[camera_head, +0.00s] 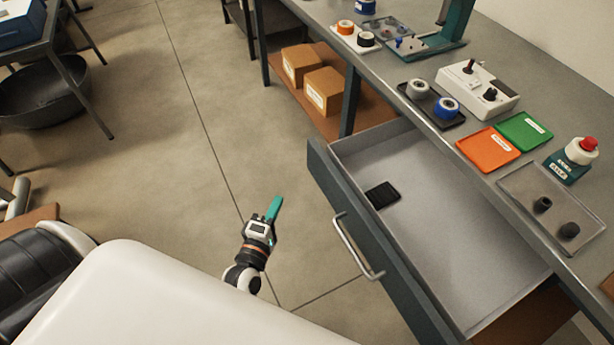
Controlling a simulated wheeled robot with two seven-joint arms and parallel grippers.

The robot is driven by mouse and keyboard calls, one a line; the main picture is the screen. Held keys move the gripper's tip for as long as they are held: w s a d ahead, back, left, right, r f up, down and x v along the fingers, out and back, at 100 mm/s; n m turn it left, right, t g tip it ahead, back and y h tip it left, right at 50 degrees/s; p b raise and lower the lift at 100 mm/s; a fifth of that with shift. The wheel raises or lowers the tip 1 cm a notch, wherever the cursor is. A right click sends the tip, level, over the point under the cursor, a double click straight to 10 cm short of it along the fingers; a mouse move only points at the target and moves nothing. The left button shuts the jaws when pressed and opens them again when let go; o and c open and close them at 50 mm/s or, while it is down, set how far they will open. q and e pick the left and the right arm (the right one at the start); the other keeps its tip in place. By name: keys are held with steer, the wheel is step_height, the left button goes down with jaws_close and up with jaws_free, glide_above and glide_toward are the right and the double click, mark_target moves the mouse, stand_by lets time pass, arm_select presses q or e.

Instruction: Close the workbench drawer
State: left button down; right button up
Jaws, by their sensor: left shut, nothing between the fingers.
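The workbench drawer (435,228) is pulled open below the workbench (400,95). Its dark front panel (365,235) carries a metal bar handle (352,250) facing my side. A small black item (383,194) lies inside, near the front left of the drawer floor. My left gripper (276,203) has teal fingers and is shut and empty. It is above the floor, left of the drawer handle and apart from it. My right gripper is not in view.
The bench top holds an orange tray (487,147), a green tray (523,131), a red-button box (573,157) and a joystick box (477,88). Cardboard boxes (323,91) sit on a lower shelf. A black tub (52,95) is at left. The floor (190,160) between is clear.

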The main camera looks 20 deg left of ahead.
arm_select(q)
steer(key=p, duration=0.1)
glide_toward(309, 159)
steer(key=w+a, duration=0.2)
steer(key=a, duration=0.1)
steer(key=shift+w+d+r+p, duration=0.1)
steer(key=shift+w+d, duration=0.25)
steer(key=shift+w, duration=0.3)
steer(key=shift+w+d+p, duration=0.15)
steer(key=shift+w+d, duration=0.2)
steer(key=shift+w, duration=0.25)
steer(key=shift+w+d+p, duration=0.1)
steer(key=shift+w+d, duration=0.3)
steer(key=shift+w, duration=0.25)
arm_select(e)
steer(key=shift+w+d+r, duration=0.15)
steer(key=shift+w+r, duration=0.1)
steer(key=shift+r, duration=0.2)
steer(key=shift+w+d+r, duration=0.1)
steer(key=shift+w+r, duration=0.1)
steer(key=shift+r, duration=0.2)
arm_select(q)
steer(key=shift+w+d, duration=0.1)
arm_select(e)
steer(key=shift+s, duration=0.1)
